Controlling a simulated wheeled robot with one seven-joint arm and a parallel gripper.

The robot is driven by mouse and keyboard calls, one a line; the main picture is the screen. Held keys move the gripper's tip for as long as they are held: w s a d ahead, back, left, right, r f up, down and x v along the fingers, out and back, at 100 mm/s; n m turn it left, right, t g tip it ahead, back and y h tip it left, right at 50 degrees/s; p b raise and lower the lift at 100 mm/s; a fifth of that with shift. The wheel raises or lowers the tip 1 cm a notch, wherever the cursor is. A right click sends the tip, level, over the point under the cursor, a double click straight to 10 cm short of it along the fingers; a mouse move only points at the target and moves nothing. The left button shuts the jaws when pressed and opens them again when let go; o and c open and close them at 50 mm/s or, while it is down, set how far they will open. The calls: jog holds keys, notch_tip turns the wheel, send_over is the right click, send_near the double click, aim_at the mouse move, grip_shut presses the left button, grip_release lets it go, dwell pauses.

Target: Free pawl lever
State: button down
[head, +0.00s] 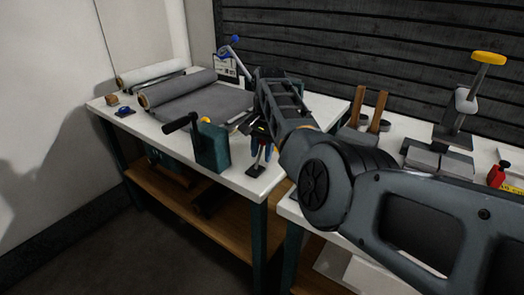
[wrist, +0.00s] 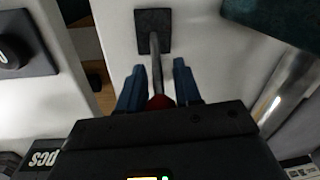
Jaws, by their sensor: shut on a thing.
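The lever I take to be the pawl lever is a thin grey rod (wrist: 156,52) rising from a dark square plate (wrist: 153,22) on the white table top. Its red knob (wrist: 161,102) sits between the blue fingers of my gripper (wrist: 158,75), which is shut on it. The knob's rear is hidden by the gripper body. In the head view, my gripper (head: 262,146) is low over the table's front edge, right of a teal crank box (head: 212,147). The lever's dark base plate (head: 255,170) shows just below the fingers.
The crank box has a black handle (head: 181,123) jutting left. A grey roll (head: 178,88) and a white roll (head: 150,73) lie behind it. A blue-knobbed lever (head: 235,40) stands at the back. The right table carries a yellow-handled lever (head: 489,58) and wooden posts (head: 378,110).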

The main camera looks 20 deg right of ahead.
aim_at(254, 168)
jog(key=shift+r, duration=0.1)
jog(key=p, duration=0.2)
jog(key=r+t+h+p, duration=0.1)
jog(key=p, duration=0.1)
jog(key=shift+s+a+h, duration=0.3)
jog(key=shift+a, duration=0.05)
jog(key=shift+s+a+t+h+p, duration=0.35)
jog(key=shift+a+t+h+p, duration=0.15)
jog(key=shift+t+h+p, duration=0.5)
jog(key=t+h+b, duration=0.1)
jog(key=s+a+h, duration=0.1)
jog(key=shift+a+f+t+h+b, duration=0.15)
jog(key=shift+f+t+h+b, duration=0.05)
jog(key=shift+t+h+b, duration=0.2)
jog(key=t+h+b, duration=0.1)
jog(key=b, duration=0.1)
jog(key=s+a+t+h+b, duration=0.1)
jog(key=h+b, duration=0.1)
jog(key=shift+a+f+n+b, duration=0.1)
jog(key=shift+a+n+b, duration=0.1)
jog(key=shift+n+b, duration=0.1)
jog(key=c, duration=0.9)
grip_release()
jog(key=shift+v, duration=3.95)
